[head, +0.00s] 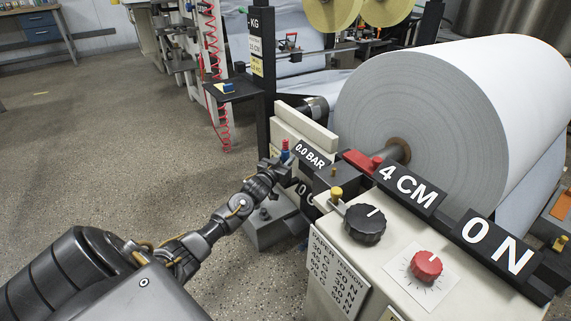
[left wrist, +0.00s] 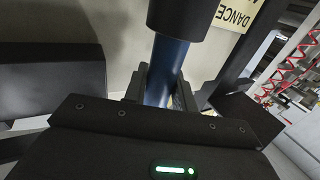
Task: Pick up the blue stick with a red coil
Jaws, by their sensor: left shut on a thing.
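The blue stick (head: 285,155) stands roughly upright beside the 0.0 BAR display, with a small red part at its top in the head view. My left gripper (head: 279,166) is at the stick. In the left wrist view the blue shaft (left wrist: 165,70) runs between the fingers of my left gripper (left wrist: 160,88), which is shut on it. A wide dark piece covers the shaft's upper end there, and its lower end is hidden behind the gripper. My right gripper does not show.
A control box (head: 390,255) with a black knob (head: 365,224) and a red knob (head: 426,266) stands right of my left arm. A large paper roll (head: 425,125) is behind it. A red coiled hose (head: 214,75) hangs farther back. The floor at left is clear.

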